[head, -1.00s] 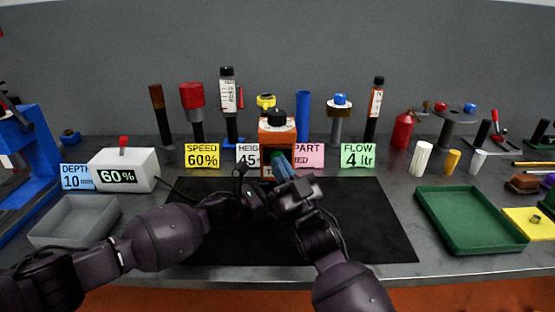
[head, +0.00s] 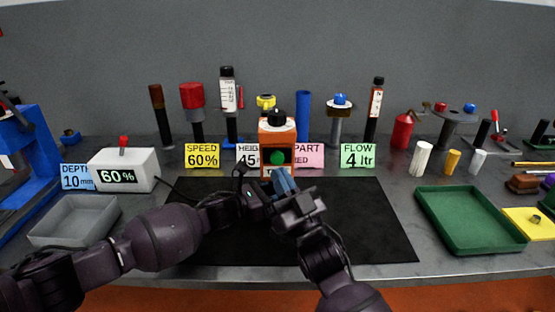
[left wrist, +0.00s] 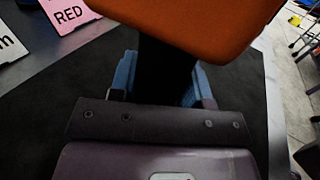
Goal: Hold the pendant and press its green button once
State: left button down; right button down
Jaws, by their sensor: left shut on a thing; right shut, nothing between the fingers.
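The orange pendant (head: 267,137) stands upright at the middle of the bench, with a black knob (head: 276,115) on top and a round green button (head: 278,158) on its dark front panel. My left gripper (left wrist: 163,80) is shut on the pendant's dark lower grip (left wrist: 165,66); the orange body (left wrist: 205,22) rises above the fingers. In the head view the left fingers are mostly hidden. My right gripper (head: 283,181) is shut and empty, its blue fingertips just below and in front of the button, apart from it.
A white box reading 60% (head: 106,172) stands at left with a cable running toward the pendant. Label cards, such as SPEED (head: 202,155) and FLOW (head: 357,155), stand behind. A green tray (head: 427,204) is at right. The black mat (head: 375,225) has free room.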

jog(key=shift+s, duration=0.95)
pick_arm(q)
jog(key=shift+c, duration=2.4)
grip_release()
